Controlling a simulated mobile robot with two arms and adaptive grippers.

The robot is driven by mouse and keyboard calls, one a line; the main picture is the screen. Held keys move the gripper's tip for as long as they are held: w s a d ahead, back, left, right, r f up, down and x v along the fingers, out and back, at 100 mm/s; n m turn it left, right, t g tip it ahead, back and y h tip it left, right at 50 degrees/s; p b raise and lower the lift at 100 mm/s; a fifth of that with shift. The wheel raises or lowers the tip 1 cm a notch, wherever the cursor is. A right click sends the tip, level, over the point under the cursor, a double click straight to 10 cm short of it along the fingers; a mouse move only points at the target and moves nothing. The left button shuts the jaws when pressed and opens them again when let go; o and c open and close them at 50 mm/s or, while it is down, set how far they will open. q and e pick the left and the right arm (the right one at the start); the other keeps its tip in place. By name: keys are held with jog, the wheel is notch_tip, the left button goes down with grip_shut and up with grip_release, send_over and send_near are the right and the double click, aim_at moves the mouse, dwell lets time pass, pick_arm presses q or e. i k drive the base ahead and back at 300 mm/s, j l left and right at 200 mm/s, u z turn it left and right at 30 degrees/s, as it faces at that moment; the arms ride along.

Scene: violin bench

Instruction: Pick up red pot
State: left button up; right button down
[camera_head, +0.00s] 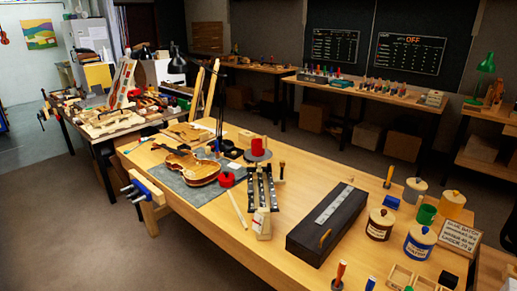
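A red pot-like cylinder (258,146) stands on a dark round base on the wooden workbench (285,254), behind the black slotted rack. A second, lower red object (227,179) lies nearer, at the edge of the grey mat; its exact shape is too small to tell. Neither of my grippers shows in the head view.
A violin body (190,167) lies on the grey mat (200,196). A long black box (326,222) and labelled lidded jars (419,242) crowd the right side. A desk lamp (220,110) rises at the back. The front left bench top is mostly clear.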

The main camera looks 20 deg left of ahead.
aim_at(258, 146)
jog(key=i+j+z, duration=0.15)
jog(key=i+j, duration=0.15)
jog(key=i+j+z, duration=0.15)
jog(key=i+j, duration=0.15)
jog(key=j, duration=0.2)
jog(key=i+j+z, duration=0.15)
jog(key=j, duration=0.3)
jog(key=i+l, duration=0.05)
jog(key=i, duration=0.05)
